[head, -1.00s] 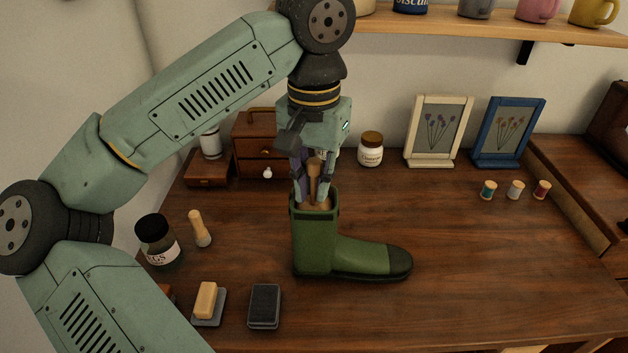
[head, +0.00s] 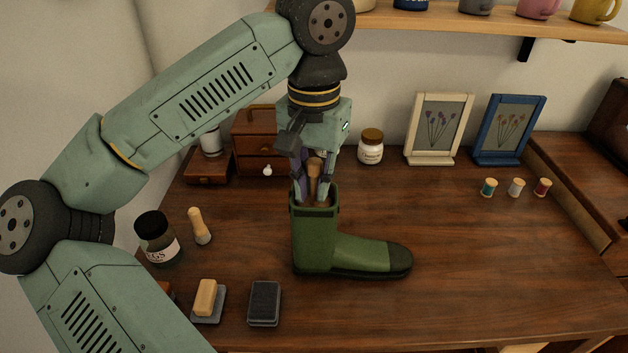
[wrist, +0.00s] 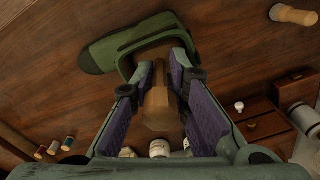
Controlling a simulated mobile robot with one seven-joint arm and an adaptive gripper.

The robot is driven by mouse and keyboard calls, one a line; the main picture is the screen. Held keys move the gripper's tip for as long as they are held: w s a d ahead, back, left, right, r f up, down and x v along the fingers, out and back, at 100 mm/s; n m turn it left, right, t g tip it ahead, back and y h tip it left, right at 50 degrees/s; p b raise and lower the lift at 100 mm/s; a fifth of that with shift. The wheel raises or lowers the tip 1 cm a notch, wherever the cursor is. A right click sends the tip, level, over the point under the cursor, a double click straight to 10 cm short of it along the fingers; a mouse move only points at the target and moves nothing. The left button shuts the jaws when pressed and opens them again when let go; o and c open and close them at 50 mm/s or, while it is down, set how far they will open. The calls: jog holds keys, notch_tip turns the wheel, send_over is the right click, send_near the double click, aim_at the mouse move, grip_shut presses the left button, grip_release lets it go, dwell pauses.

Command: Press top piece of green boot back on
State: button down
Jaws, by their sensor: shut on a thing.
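The green boot (head: 317,243) stands upright on the wooden desk, its foot and dark toe to the right. A wooden piece with a handle-like top (head: 315,182) stands up from the open top of its shaft. My gripper (head: 312,198) points straight down, its fingertips at the boot's opening on either side of this wooden piece, shut on it. In the wrist view the wooden piece (wrist: 160,108) is between the purple-padded fingers, and the boot (wrist: 128,44) lies beyond the fingertips. The fingertip contact inside the opening is partly hidden.
An eggs jar (head: 157,240), a wooden-handled brush (head: 199,226), a yellow block (head: 206,297) and a dark pad (head: 264,303) lie left and in front. A small drawer box (head: 258,150) and a white jar (head: 370,148) stand behind.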

aim_at(314, 161)
jog(key=shift+f, duration=0.1)
dwell(0.3)
jog(key=c, duration=1.4)
grip_release()
jog(key=shift+c, duration=0.2)
jog(key=shift+r+p, duration=2.5)
jog(key=shift+r, duration=0.55)
